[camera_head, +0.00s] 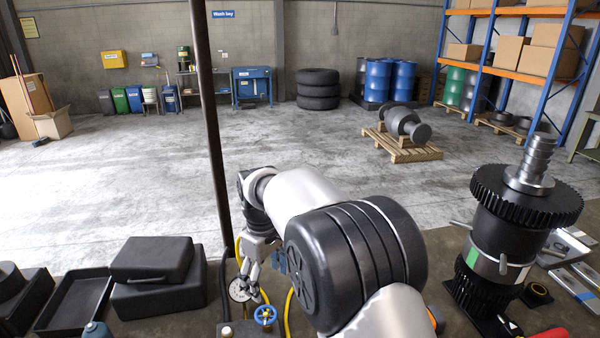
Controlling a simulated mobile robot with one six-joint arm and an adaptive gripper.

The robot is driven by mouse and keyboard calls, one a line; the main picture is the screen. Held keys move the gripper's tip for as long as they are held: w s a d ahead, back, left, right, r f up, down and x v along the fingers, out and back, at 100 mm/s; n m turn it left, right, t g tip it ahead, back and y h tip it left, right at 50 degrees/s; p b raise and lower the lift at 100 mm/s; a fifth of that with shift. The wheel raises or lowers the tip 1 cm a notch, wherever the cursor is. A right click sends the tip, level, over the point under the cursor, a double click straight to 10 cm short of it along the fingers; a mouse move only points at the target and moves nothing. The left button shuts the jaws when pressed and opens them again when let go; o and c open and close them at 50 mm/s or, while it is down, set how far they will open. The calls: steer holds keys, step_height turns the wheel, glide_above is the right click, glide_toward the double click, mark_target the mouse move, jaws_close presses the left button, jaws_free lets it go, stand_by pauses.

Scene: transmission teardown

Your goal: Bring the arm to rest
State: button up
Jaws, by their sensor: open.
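My arm reaches up from the bottom of the view, bends at a large dark joint, and runs left to the wrist. My gripper (252,272) hangs below the wrist, left of the dark joint, with its fingers pointing down. It looks open, and I see nothing held between the fingers. A round dial gauge (240,289) shows right at the fingertips; I cannot tell whether they touch it. The gear stack (505,235) stands upright on the right, apart from the arm, with a large dark gear and a stepped metal shaft on top.
A blue valve wheel (265,315) and yellow hoses lie close below the gripper. A dark post (212,130) rises just left of the wrist. Black cases (155,259) and an open black tray (75,302) are at left. Tools lie at far right.

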steer(key=s+d+r+m+t+b, duration=0.1)
steer(key=s+d+r+m+b, duration=0.25)
steer(key=s+d, duration=0.35)
steer(key=s+d+r+m+t+b, duration=0.1)
steer(key=s+d+r+m+b, duration=0.1)
steer(key=s+d+r, duration=0.5)
steer(key=s+d+f+m+t+b, duration=0.1)
steer(key=s+d+f+m+b, duration=0.1)
steer(key=s, duration=0.6)
steer(key=s+d+f+m+t+b, duration=0.1)
steer(key=s+d+f+m+b, duration=0.1)
steer(key=s+d+f+m, duration=0.2)
steer(key=s+d+f, duration=0.3)
steer(key=s+d, duration=0.1)
steer(key=d, duration=0.1)
steer(key=shift+s+d+f+t, duration=0.15)
steer(key=shift+f+t, duration=0.05)
steer(key=shift+t, duration=0.1)
